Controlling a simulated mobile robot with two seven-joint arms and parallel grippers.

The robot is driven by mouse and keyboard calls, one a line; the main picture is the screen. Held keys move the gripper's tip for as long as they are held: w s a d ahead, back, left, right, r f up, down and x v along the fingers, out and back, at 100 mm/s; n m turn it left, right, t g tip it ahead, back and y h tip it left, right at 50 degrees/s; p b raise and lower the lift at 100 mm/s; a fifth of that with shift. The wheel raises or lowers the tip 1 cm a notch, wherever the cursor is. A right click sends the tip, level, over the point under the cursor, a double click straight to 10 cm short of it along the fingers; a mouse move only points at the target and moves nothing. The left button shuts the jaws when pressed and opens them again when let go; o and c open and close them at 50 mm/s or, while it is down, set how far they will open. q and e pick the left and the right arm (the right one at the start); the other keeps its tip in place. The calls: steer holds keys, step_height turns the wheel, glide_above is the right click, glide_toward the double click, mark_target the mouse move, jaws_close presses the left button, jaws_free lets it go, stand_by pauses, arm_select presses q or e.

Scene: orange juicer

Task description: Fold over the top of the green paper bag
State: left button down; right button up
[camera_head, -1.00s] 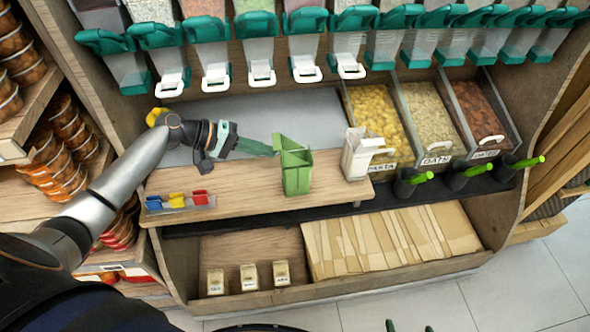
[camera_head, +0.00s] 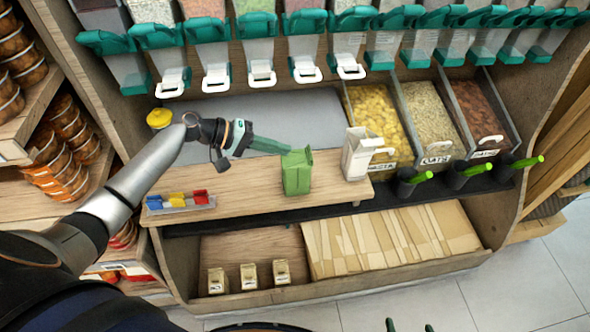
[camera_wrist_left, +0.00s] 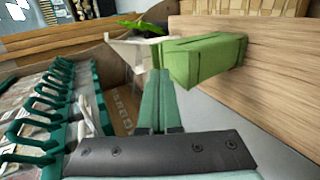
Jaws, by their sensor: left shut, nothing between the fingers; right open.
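The green paper bag (camera_head: 297,179) stands upright on the wooden counter. Its top looks closed and pressed over, with a small peak at the upper right. It also shows in the left wrist view (camera_wrist_left: 208,60), lying sideways in that picture. My left gripper (camera_head: 286,149) is shut and empty, its teal fingertips close beside the bag's upper left edge. In the wrist view its fingers (camera_wrist_left: 158,76) point at the bag's top end; I cannot tell whether they touch it. My right gripper (camera_head: 409,327) shows only as two separate green fingertips at the bottom edge.
A white container (camera_head: 358,153) stands right of the bag. A rack with coloured clips (camera_head: 178,200) lies at the counter's left front. Dispensers with white handles (camera_head: 261,76) hang above. Bins of pasta (camera_head: 377,120) and oats are at the right.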

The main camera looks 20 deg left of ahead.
arm_select(q)
steer(key=a+r+p, duration=0.1)
steer(key=s+r+p, duration=0.1)
steer(key=r+p, duration=0.1)
steer(key=a+r+p, duration=0.1)
steer(key=r, duration=0.1)
steer(key=shift+s+a, duration=0.3)
steer(key=shift+s, duration=0.05)
stand_by(0.6)
